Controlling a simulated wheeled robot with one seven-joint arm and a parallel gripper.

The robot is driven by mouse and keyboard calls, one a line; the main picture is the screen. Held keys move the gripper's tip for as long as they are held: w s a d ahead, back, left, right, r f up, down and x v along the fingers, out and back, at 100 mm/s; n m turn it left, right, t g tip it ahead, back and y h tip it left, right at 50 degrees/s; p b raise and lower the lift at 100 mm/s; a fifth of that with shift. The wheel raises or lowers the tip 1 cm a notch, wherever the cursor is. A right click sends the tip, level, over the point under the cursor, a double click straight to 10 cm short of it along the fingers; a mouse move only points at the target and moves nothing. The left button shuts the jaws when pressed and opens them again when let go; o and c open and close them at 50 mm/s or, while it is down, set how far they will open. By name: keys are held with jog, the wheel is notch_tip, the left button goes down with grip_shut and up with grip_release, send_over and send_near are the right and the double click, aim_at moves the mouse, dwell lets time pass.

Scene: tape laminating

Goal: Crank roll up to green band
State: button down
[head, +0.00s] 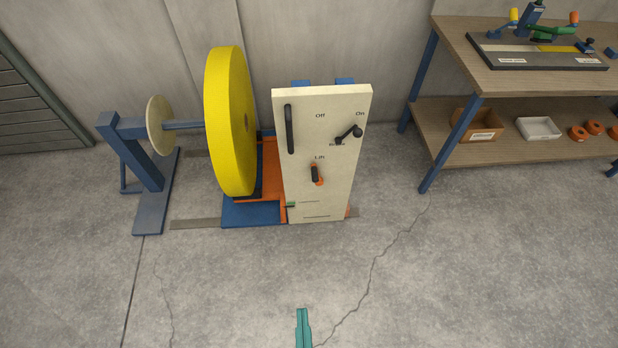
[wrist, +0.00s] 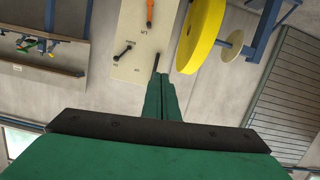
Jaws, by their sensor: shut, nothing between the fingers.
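The large yellow roll (head: 229,120) stands upright on an orange and blue stand, left of the cream control panel (head: 331,200). A small crank (head: 315,174) with a dark handle and orange parts sits under the "Lift" label. A small green mark (head: 290,205) shows at the panel's lower left edge; I cannot tell where the roll stands against it. My gripper (head: 303,312) is shut and empty, in front of and below the panel in the head view. In the wrist view my fingers (wrist: 161,75) point toward the panel, and the roll (wrist: 203,35) is beside it.
A black lever (head: 349,134) sits between "Off" and "On" labels, turned toward "On". A black bar handle (head: 289,129) is at the panel's left. A blue post with a disc (head: 160,126) stands left. A workbench (head: 480,75) stands right. The front floor is clear.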

aim_at(317, 179)
jog(key=w+a+f+n+t+h, duration=0.1)
jog(key=w+f+n, duration=0.3)
jog(key=w+f, duration=0.4)
jog(key=w+f+n+t+h, duration=0.1)
jog(key=w+f+n, duration=0.4)
jog(key=w, duration=0.5)
jog(key=w+a+f+n+h, duration=0.1)
jog(key=w+f+n, duration=0.2)
jog(key=w, duration=0.7)
jog(key=w+f+n+h, duration=0.1)
jog(key=w+f+n, duration=0.1)
jog(key=w, duration=0.9)
jog(key=w+d, duration=0.6)
jog(key=w, duration=0.4)
jog(key=shift+d+n, duration=0.2)
jog(key=shift+n, duration=0.1)
jog(key=shift+w, duration=0.15)
